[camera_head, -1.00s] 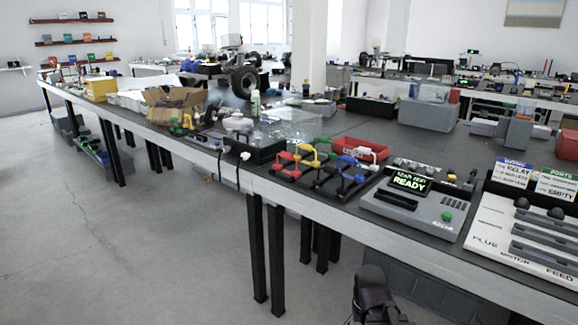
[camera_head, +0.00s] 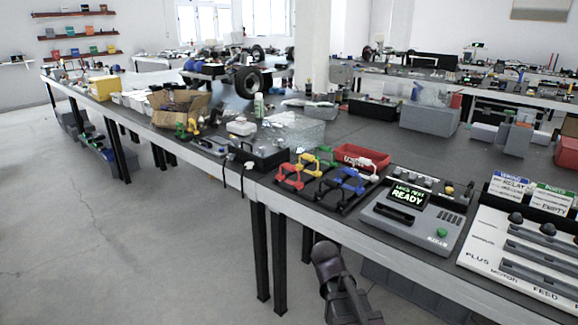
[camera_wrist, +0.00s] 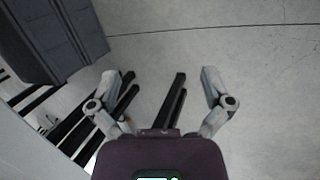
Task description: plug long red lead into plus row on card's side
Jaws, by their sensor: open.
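In the head view, part of my dark arm (camera_head: 330,270) is below the table's front edge, apart from the leads. Red leads (camera_head: 289,181) stand at the left of a dark rack, beside yellow, green, blue and black ones; which red one is long I cannot tell. A white board (camera_head: 480,258) at the right carries rows lettered PLUS, MOTOR and FEED. Behind it stand a blue-topped card (camera_head: 509,188) reading RELAY and a green-topped card (camera_head: 551,200) reading EMPTY.
A grey tester (camera_head: 415,222) with a READY screen stands between rack and board. A red bin (camera_head: 362,158) is behind the rack. A black box (camera_head: 258,154) with a hanging cable is to its left. Table legs and a dark cabinet (camera_wrist: 50,40) are near my gripper.

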